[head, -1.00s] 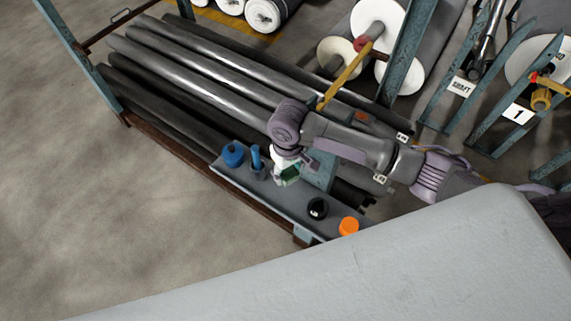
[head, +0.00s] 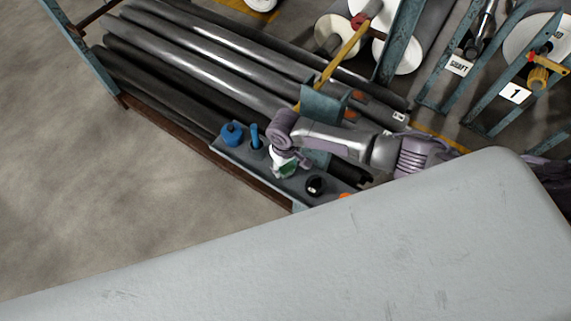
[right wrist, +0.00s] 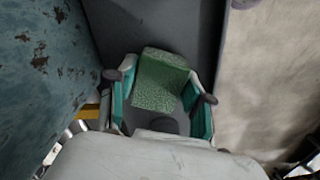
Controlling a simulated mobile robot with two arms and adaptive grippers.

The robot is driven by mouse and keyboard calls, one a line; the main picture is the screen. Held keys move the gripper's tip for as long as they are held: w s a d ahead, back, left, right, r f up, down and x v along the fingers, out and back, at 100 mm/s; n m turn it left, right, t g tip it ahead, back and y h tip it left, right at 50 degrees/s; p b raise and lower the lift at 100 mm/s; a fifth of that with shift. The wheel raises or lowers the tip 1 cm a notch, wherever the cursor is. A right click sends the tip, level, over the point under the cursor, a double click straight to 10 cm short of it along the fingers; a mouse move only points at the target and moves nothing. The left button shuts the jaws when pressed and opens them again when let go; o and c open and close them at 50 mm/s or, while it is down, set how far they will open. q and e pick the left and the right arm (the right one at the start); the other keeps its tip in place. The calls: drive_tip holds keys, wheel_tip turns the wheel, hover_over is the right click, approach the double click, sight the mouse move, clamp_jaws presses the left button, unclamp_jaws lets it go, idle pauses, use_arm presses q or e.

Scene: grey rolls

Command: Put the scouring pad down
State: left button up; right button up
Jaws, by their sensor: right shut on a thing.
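The green scouring pad (right wrist: 158,82) is between the two teal-lined fingers of my right gripper (right wrist: 162,105) in the right wrist view. The gripper is shut on it. In the head view my right gripper (head: 284,164) points down over the grey shelf (head: 297,187), and a bit of the green pad (head: 289,170) shows at its tips. The grey shelf surface (right wrist: 150,22) is behind the pad in the wrist view. I cannot tell whether the pad touches it. My left gripper is not in view.
On the shelf, a blue pot (head: 231,133) and an upright blue item (head: 254,136) stand left of the gripper. A black round item (head: 315,185) is close on its right, with an orange item (head: 345,195) beyond. Long dark rolls (head: 200,65) lie behind.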

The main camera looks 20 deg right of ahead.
drive_tip(key=shift+f, duration=0.1)
drive_tip(key=o, duration=1)
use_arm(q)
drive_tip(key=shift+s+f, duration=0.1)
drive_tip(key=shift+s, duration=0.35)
use_arm(e)
drive_tip(key=shift+r, duration=0.25)
use_arm(q)
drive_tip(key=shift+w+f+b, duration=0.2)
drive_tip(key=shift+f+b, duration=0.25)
drive_tip(key=shift+b, duration=0.1)
use_arm(e)
wheel_tip(320, 180, up, 12)
drive_tip(key=shift+f, duration=0.1)
